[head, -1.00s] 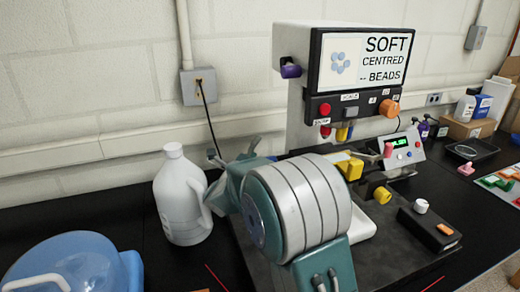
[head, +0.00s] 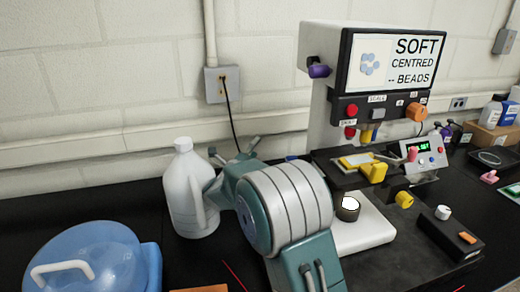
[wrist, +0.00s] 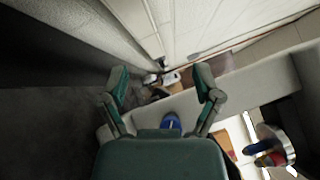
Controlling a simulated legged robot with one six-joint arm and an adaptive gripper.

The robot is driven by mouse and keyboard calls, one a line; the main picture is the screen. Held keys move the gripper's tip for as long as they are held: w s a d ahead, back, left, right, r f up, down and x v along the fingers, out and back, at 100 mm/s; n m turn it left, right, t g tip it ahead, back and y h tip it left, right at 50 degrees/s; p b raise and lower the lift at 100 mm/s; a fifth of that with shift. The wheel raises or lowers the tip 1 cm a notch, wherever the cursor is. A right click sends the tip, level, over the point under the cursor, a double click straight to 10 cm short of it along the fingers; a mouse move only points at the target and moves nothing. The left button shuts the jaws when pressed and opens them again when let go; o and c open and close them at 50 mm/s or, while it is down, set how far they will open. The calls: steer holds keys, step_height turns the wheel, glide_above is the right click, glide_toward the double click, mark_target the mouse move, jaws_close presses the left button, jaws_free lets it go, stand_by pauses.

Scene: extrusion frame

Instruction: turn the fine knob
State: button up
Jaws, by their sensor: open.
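The machine (head: 322,100) with the "SOFT CENTRED BEADS" screen stands right of my arm in the head view. Its front has red and orange (head: 416,111) knobs, a purple knob (head: 318,70) is at its upper left, and yellow knobs (head: 404,199) are lower down. No label I can read marks the fine knob. A small blue piece (wrist: 171,123) shows below the fingertips in the wrist view, in front of a pale body; I cannot tell whether it is that knob. My gripper (wrist: 160,82) is open and empty, its fingers wide apart. In the head view it is left of the machine, partly behind my arm.
A white jug (head: 188,190) stands close to my gripper's left in the head view. A blue tub (head: 85,262) is at the front left. A wall socket (head: 221,85) with a black cable is behind. A control box (head: 424,152) and small black box (head: 450,232) sit right.

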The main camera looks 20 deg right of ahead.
steer(key=shift+w+a+f, duration=0.35)
steer(key=shift+w+a, duration=0.45)
steer(key=shift+w, duration=0.05)
steer(key=shift+a, duration=0.15)
